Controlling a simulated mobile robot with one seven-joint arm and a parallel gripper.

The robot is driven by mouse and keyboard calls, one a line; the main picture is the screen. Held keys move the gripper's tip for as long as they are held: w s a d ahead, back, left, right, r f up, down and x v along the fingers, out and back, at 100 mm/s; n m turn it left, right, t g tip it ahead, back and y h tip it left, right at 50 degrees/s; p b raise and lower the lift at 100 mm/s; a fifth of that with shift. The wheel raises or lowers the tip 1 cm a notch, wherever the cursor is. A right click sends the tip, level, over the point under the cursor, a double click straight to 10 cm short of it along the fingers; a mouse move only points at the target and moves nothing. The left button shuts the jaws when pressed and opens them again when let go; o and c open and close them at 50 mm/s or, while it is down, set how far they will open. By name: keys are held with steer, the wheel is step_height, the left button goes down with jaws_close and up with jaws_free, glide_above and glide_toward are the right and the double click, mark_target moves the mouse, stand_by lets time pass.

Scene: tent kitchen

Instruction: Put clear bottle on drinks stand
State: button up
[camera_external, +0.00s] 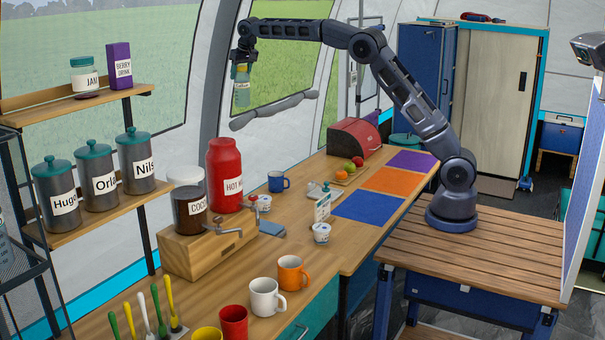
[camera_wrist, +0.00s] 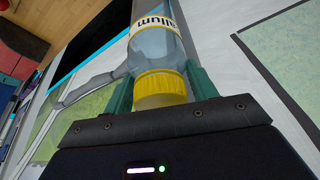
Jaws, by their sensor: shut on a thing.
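The clear bottle (camera_external: 243,92) has a yellow cap and a white label. My gripper (camera_external: 242,66) is shut on it near the cap and holds it upright, high above the counter, in front of the tent window. In the wrist view the clear bottle (camera_wrist: 155,50) shows its yellow cap between the two green fingers of my gripper (camera_wrist: 160,88). The label is only partly readable. A wooden shelf rack (camera_external: 75,105) stands at the left; its top shelf bears a jam jar (camera_external: 84,76) and a purple berry drink carton (camera_external: 119,66). I cannot tell for certain that this is the drinks stand.
Labelled canisters (camera_external: 100,180) fill much of the lower shelf. A grey bar (camera_external: 273,111) crosses the window close to the bottle. The air above the counter is free.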

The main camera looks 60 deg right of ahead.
steer(key=s+a+n+y, duration=0.1)
steer(key=s+a+n, duration=0.25)
steer(key=a, duration=1.35)
steer(key=s+a+n+y, duration=0.15)
steer(key=s+a, duration=0.35)
steer(key=a, duration=1.1)
steer(key=s+a+n+y, duration=0.1)
steer(key=s+a+n, duration=0.35)
steer(key=a, duration=1.25)
steer(key=s+a+r+n+g+y, duration=0.15)
steer(key=s+a+n, duration=0.65)
steer(key=s+a, duration=2.8)
step_height(320, 180, down, 38)
steer(key=s+d, duration=0.1)
steer(key=shift+d+f+g+y, duration=0.15)
steer(key=shift+d+g+y, duration=0.15)
steer(key=shift+g, duration=0.15)
steer(key=shift+f, duration=0.1)
steer(key=o, duration=1.3)
steer(key=shift+c, duration=0.2)
